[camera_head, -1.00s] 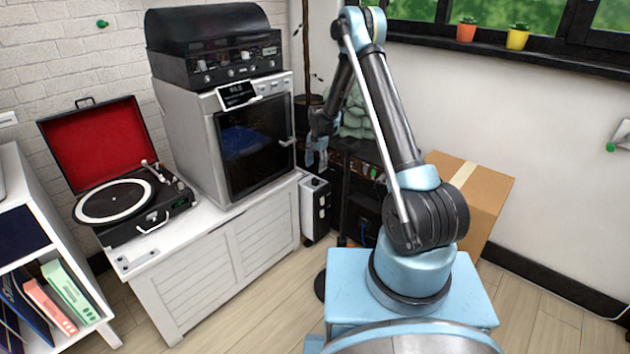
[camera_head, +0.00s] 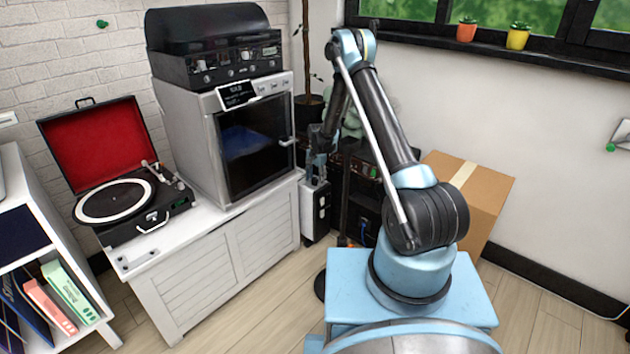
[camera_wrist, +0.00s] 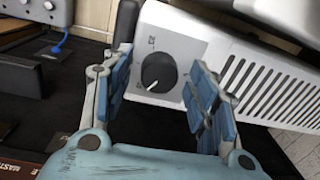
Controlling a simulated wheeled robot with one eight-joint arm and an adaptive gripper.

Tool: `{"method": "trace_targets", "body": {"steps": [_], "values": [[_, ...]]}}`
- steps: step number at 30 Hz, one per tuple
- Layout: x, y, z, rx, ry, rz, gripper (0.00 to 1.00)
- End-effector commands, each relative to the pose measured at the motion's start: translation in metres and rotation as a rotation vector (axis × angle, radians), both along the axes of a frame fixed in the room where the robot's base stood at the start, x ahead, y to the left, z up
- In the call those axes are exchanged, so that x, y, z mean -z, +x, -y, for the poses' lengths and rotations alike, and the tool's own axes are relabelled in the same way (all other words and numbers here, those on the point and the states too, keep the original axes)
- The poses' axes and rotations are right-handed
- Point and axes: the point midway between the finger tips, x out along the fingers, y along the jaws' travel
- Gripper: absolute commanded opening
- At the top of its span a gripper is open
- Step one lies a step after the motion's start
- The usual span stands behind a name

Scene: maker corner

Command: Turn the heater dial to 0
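The heater is a white box with a slotted vent side (camera_wrist: 270,80). On its end panel is a round black dial (camera_wrist: 159,70) with a white pointer mark toward the lower left in the wrist view; the markings around it are too small to read surely. In the head view the heater (camera_head: 308,212) stands between the white cabinet and a dark rack. My gripper (camera_wrist: 162,88) is open, with one blue-padded finger on each side of the dial and gaps between. In the head view my gripper (camera_head: 318,165) is just above the heater's top end.
A white cabinet (camera_head: 185,290) bears a record player (camera_head: 120,205) and an oven-like machine (camera_head: 190,130) close to the left of my gripper. A dark rack (camera_head: 362,195) stands right of the heater. A cardboard box (camera_head: 490,195) is behind my arm.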

Motion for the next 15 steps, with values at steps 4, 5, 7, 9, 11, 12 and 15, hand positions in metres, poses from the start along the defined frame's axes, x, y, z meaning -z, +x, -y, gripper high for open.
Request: {"method": "trace_targets", "body": {"steps": [4, 5, 7, 9, 11, 12, 15], "values": [[-0.0002, 0.0001, 0.0001, 0.000, 0.000, 0.000, 0.22], [-0.0002, 0.0001, 0.0001, 0.000, 0.000, 0.000, 0.15], [-0.0002, 0.0001, 0.0000, 0.000, 0.000, 0.000, 0.09], [-0.0002, 0.0002, -0.0028, -0.001, 0.000, 0.000, 0.09], [-0.0002, 0.0003, -0.0017, -0.001, 0.001, 0.001, 0.09], [-0.0003, 0.0003, -0.0015, -0.004, 0.001, 0.001, 0.09], [-0.0003, 0.0004, -0.0013, -0.017, 0.002, 0.001, 0.09]]}}
